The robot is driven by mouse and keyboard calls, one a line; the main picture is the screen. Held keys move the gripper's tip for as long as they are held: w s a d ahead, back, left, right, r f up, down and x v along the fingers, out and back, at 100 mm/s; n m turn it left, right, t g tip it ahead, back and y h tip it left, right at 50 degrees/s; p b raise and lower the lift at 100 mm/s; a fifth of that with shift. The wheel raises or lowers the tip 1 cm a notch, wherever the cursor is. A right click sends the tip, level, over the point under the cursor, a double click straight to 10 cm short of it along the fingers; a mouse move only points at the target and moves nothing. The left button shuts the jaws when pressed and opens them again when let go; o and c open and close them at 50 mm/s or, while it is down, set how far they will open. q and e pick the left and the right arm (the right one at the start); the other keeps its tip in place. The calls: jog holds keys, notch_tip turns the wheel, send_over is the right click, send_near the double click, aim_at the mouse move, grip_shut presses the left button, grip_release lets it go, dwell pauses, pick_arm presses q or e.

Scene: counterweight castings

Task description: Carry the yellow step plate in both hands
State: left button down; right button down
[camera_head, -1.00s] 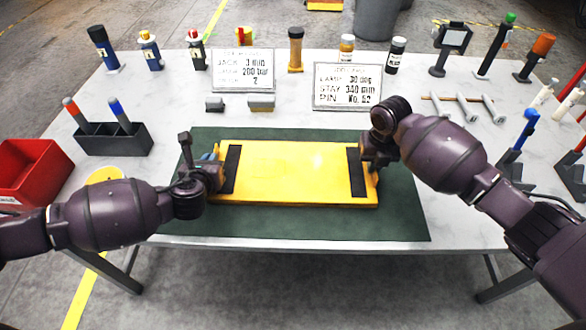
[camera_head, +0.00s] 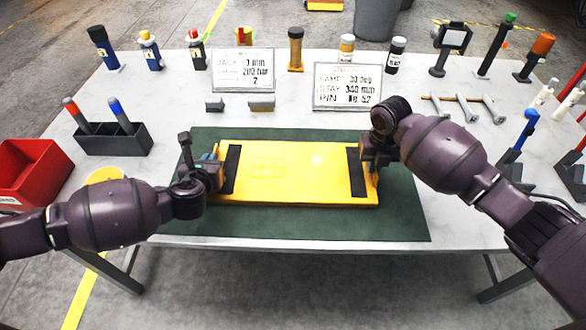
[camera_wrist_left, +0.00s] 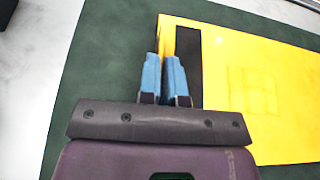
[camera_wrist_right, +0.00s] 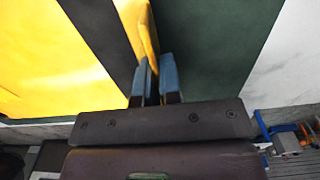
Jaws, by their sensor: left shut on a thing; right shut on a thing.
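The yellow step plate (camera_head: 295,172) has a black strip near each end and is over the green mat (camera_head: 400,220) on the table. My left gripper (camera_head: 217,168) is shut on its left end; in the left wrist view the blue fingertips (camera_wrist_left: 166,78) close on the edge beside a black strip. My right gripper (camera_head: 370,160) is shut on its right end; in the right wrist view the blue fingers (camera_wrist_right: 153,80) pinch the yellow edge. The plate looks about level. I cannot tell whether it touches the mat.
Two printed cards (camera_head: 243,70) (camera_head: 347,87) stand behind the mat. A dark holder with two handled tools (camera_head: 113,140) and a red bin (camera_head: 35,172) are at left. Several bottles stand along the back. Wrenches (camera_head: 465,108) and a blue-topped tool (camera_head: 520,140) are at right.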

pick_arm(q)
jog(key=shift+a+r, duration=0.1)
jog(key=shift+r, duration=0.1)
pick_arm(e)
jog(key=shift+w+r, duration=0.1)
jog(key=shift+r, duration=0.1)
dwell(0.3)
